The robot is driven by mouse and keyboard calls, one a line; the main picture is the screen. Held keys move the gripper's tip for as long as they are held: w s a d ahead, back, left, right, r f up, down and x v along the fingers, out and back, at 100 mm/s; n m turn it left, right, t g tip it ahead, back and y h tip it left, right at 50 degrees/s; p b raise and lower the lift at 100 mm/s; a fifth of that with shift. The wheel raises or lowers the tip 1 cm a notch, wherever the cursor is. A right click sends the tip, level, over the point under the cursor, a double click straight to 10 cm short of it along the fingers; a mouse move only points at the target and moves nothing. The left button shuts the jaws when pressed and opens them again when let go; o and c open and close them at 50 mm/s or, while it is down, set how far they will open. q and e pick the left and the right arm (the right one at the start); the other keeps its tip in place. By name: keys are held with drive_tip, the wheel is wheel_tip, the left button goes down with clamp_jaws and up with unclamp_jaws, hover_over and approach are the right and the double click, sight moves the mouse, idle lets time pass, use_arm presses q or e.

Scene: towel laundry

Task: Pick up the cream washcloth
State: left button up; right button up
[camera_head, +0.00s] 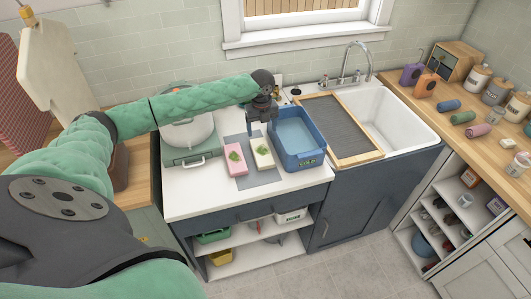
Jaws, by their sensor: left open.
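The cream washcloth (262,158) is a small folded block with a green leaf-like mark on top. It lies on a grey mat (240,143) on the white counter. My left gripper (262,127) is open and points down above the far end of the cream washcloth. A gap seems to remain between the fingers and the cloth, though its height is hard to judge. A similar pink folded cloth (235,168) lies just left of it on the mat. My right gripper is not in view.
A blue tub (316,161) stands close on the right of the mat. A framed dark board (338,128) lies beside the white sink (398,117). The counter front (215,196) is clear.

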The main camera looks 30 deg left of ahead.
use_arm(q)
drive_tip(key=b, duration=0.2)
hover_over(262, 151)
drive_tip(key=shift+m, duration=0.3)
drive_tip(key=f, duration=0.6)
drive_tip(key=shift+w+a, duration=0.25)
drive_tip(key=shift+a, duration=0.15)
drive_tip(key=shift+f+b, duration=0.45)
drive_tip(key=shift+b, duration=0.05)
drive_tip(key=shift+f+b, duration=0.45)
drive_tip(key=shift+f, duration=0.1)
drive_tip(key=shift+s+d+f+b, duration=0.1)
drive_tip(key=shift+d+f+b, duration=0.1)
drive_tip(key=shift+f+b, duration=0.3)
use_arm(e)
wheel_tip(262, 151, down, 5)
use_arm(q)
wheel_tip(262, 151, down, 3)
drive_tip(key=shift+d+r+b, duration=0.15)
drive_tip(key=shift+b, duration=1.05)
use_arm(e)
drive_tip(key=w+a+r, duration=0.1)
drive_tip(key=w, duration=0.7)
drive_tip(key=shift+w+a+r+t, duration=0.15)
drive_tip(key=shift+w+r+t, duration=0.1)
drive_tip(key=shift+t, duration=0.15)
